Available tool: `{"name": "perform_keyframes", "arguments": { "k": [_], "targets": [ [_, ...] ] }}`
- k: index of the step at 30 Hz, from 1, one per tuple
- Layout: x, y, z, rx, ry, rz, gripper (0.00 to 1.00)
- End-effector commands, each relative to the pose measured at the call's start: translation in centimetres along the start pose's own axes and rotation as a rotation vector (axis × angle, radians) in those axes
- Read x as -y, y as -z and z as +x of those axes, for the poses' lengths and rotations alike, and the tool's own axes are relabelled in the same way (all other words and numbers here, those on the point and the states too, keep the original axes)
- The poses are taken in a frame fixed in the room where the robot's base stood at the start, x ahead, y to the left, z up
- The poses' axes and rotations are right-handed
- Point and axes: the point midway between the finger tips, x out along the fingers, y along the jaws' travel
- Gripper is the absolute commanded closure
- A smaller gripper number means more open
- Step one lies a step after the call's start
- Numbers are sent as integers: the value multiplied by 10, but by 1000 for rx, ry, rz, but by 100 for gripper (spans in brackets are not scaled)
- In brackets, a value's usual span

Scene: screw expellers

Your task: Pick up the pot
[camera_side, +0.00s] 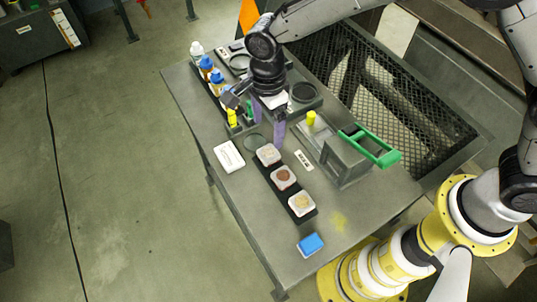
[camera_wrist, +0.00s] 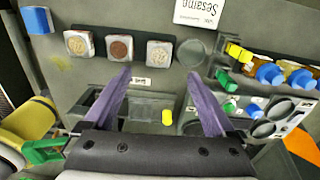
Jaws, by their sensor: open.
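No item is clearly marked as the pot. Three small square pots with seed-like contents stand in a row on a dark strip: a pale one (camera_side: 268,154), a brown one (camera_side: 283,178) and a yellowish one (camera_side: 302,203). They also show at the upper left of the wrist view, the brown one (camera_wrist: 119,47) in the middle. An empty round recess (camera_side: 255,142) is at the row's far end. My gripper (camera_side: 265,134) is above the table near that end. In the wrist view my gripper (camera_wrist: 158,72) has its purple fingers wide apart with nothing between them.
A grey box with a green handle (camera_side: 372,148) and a yellow knob (camera_side: 311,118) stand right of the row. Capped bottles (camera_side: 206,68) and dark rings (camera_side: 303,92) are at the back. A white sign (camera_side: 229,156) and blue block (camera_side: 310,244) lie nearby.

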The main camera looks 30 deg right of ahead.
Motion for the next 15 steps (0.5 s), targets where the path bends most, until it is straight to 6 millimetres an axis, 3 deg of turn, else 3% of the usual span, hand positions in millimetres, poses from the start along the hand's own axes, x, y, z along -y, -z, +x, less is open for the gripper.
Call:
{"name": "perform_keyframes", "arguments": {
  "k": [3,15],
  "targets": [
    [0,1,20,-2,-3,0,10],
    [-2,2,57,-2,-3,1,10]
  ]
}}
